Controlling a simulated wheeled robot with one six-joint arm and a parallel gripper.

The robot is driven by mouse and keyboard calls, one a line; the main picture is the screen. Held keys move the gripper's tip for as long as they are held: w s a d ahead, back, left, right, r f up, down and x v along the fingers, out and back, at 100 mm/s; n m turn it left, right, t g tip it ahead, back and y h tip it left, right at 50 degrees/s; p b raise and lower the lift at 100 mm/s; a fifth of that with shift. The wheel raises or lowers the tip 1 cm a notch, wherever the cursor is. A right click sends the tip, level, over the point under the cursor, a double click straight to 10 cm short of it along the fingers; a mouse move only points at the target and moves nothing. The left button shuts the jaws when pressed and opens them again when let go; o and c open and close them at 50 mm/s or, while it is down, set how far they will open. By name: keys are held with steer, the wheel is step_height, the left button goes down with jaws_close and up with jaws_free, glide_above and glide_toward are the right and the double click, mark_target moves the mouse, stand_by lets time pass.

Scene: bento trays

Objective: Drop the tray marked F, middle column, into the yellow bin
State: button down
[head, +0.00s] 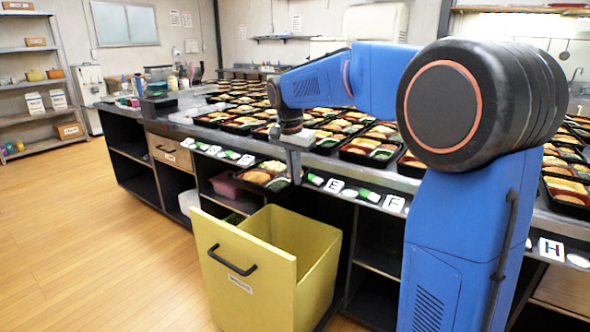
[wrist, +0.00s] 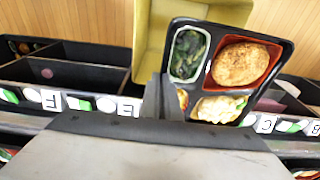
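My gripper (head: 293,150) is shut on the edge of a black bento tray (wrist: 284,60), held level beside the front of the counter. In the wrist view the fingers (wrist: 165,98) meet the tray's near left side. The tray has spinach, a round browned patty in a red section and other food. The yellow bin (head: 245,262) stands pulled out and open below. From the head the tray shows over its back left; in the wrist view it covers part of the bin (wrist: 150,35) and reaches past its right side. The F label (head: 394,203) is on the counter edge, right of E.
Many filled trays (head: 360,158) stand in rows on the counter. More letter labels and round markers line its front edge, with open shelves (head: 378,245) below. The wooden floor left of the bin (head: 110,240) is clear. My blue arm hides part of the counter.

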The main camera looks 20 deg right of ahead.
mark_target(295, 190)
steer(key=shift+f, duration=2.8)
steer(key=c, duration=1.9)
jaws_free()
steer(key=r, duration=0.5)
steer(key=s+a+r, duration=0.1)
steer(key=r, duration=0.5)
steer(key=a+r, duration=0.1)
steer(key=r, duration=0.5)
steer(key=shift+s+r, duration=0.15)
steer(key=shift+s, duration=0.2)
